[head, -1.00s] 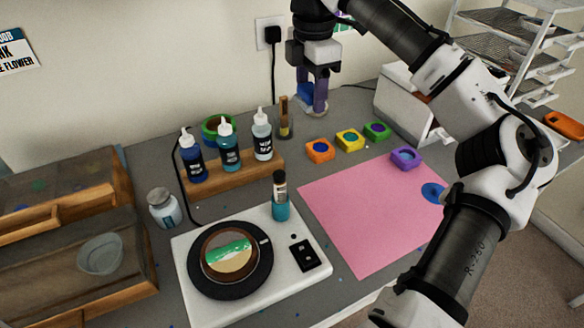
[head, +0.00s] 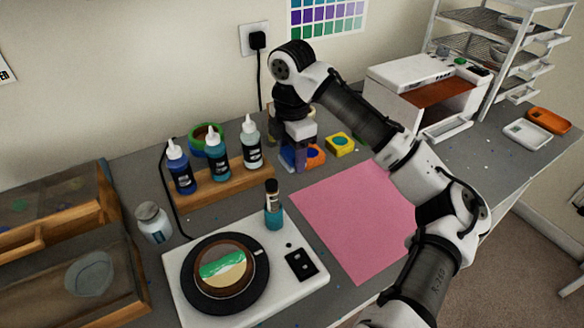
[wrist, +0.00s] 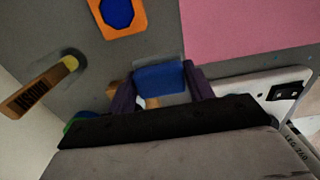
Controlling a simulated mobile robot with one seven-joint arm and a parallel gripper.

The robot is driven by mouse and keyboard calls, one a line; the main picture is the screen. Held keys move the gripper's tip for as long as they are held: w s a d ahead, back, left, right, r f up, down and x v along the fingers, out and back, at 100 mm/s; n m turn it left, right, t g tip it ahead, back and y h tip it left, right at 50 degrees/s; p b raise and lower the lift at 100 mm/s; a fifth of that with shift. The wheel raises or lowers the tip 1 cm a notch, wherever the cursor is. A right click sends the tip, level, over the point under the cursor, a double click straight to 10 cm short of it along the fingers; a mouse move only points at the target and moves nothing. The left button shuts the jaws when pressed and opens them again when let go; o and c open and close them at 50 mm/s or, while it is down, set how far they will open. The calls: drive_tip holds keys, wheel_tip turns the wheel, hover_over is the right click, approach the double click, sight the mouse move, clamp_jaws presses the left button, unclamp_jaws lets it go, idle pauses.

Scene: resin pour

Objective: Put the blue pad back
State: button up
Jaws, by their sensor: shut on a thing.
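The blue pad (wrist: 158,78) is between the two purple fingers of my gripper (wrist: 160,88) in the wrist view. In the head view my gripper (head: 294,164) points down just right of the bottle rack, with a bit of the pad (head: 287,154) showing at its left side. The gripper is shut on the pad. The pad is low over the grey bench; I cannot tell whether it touches it. An orange pad (head: 316,155) with a blue centre lies just right of the gripper, and a yellow pad (head: 340,145) lies beyond it.
A wooden rack (head: 225,190) with several dropper bottles stands left of the gripper. A wooden-handled tool (wrist: 38,92) is near it in the wrist view. A pink mat (head: 355,215) lies in front, beside a white device with a black turntable (head: 250,290).

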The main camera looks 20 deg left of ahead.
sight(292, 179)
drive_tip(key=shift+f, duration=2.5)
drive_tip(key=shift+f, duration=0.1)
drive_tip(key=shift+f, duration=0.15)
drive_tip(key=o, duration=0.9)
drive_tip(key=shift+o, duration=0.2)
wheel_tip(292, 179, up, 12)
drive_tip(key=shift+r+b, duration=0.25)
drive_tip(key=shift+b, duration=0.15)
